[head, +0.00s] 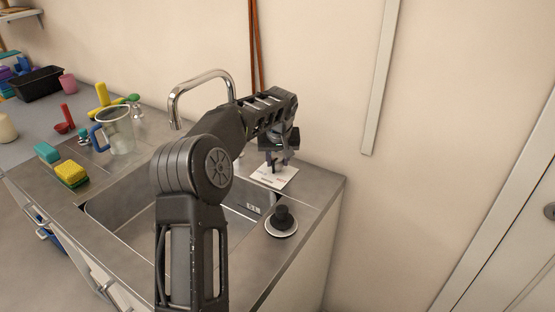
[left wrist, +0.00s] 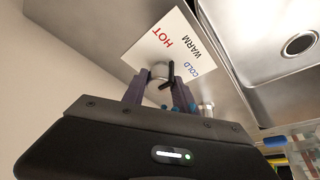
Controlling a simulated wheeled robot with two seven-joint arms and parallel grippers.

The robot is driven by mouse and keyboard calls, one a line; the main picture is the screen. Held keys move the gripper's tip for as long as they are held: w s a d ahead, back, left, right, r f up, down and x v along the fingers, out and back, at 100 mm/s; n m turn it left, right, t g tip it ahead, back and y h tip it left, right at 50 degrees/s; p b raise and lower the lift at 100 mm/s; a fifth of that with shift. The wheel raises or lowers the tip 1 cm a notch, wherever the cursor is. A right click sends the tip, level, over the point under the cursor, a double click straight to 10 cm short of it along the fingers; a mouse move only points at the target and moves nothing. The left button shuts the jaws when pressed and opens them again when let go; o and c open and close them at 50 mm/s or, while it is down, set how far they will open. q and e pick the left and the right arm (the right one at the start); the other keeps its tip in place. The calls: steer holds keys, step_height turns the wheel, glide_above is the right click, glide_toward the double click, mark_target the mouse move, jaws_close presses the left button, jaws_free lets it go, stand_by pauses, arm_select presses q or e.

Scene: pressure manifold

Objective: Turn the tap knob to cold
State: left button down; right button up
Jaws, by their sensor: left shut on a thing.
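The tap knob (left wrist: 157,84) is a small pale round knob with a black pointer (left wrist: 170,74), seen in the left wrist view. It stands at the edge of a white card (left wrist: 158,55) printed HOT, WARM and COLD. I cannot tell for certain which word the pointer marks. My left gripper (left wrist: 156,88) has a finger on each side of the knob and is shut on it. In the head view, the left gripper (head: 278,161) points down over the card (head: 272,179) and hides the knob. My right gripper is not in view.
A chrome spout (head: 203,76) arches behind the steel sink (head: 247,207). A black-topped round item (head: 283,220) sits on the counter right of the sink. A glass jug (head: 118,132), a yellow sponge (head: 71,173) and a teal sponge (head: 47,153) stand left.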

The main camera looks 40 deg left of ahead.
arm_select(q)
steer(key=c, duration=1)
jaws_free()
steer(key=shift+r, duration=0.15)
steer(key=v, duration=0.7)
steer(key=shift+r+b, duration=0.2)
steer(key=shift+b, duration=0.2)
steer(key=shift+s, duration=0.15)
